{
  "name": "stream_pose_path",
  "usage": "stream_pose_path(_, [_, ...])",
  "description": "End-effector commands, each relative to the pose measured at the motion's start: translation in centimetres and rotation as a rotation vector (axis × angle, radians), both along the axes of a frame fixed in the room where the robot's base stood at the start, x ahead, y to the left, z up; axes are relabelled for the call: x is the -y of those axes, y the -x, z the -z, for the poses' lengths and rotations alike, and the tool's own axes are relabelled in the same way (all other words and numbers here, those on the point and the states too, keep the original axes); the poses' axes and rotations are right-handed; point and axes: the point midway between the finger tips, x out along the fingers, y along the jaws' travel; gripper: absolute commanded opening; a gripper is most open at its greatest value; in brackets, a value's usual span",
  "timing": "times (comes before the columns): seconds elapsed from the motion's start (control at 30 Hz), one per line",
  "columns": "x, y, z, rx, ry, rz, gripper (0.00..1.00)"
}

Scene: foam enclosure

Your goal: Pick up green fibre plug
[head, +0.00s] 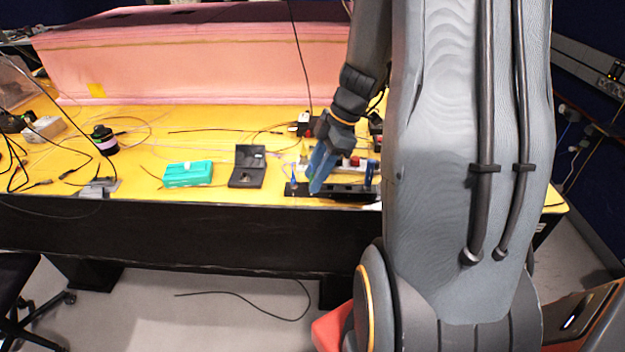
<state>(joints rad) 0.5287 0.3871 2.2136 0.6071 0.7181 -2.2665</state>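My gripper (317,178) shows blue fingers pointing down over the front part of the yellow table, above or beside a black strip-like holder (343,193). The fingers overlap in this view, so their gap and anything between them cannot be made out. I cannot pick out a green fibre plug with certainty; small parts around the holder are tiny and partly hidden by my gripper and arm. A small blue upright piece (370,172) stands at the right end of the holder.
An open black case (247,168) and a teal box (188,174) lie left of my gripper. Loose cables cross the yellow table (150,120). Pink foam (200,60) walls the back. My arm hides the table's right part.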

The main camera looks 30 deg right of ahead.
Motion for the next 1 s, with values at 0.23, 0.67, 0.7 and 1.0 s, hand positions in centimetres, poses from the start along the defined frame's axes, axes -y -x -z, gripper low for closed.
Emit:
stream_pose_path(0.23, [-0.1,-0.1,0.2,0.001,0.000,0.000,0.36])
stream_pose_path(0.67, [-0.1,0.0,0.2,0.001,0.000,0.000,0.00])
stream_pose_path(0.7, [-0.1,0.0,0.2,0.001,0.000,0.000,0.00])
stream_pose_path(1.0, [0.0,-0.2,-2.0,0.005,0.003,0.000,0.00])
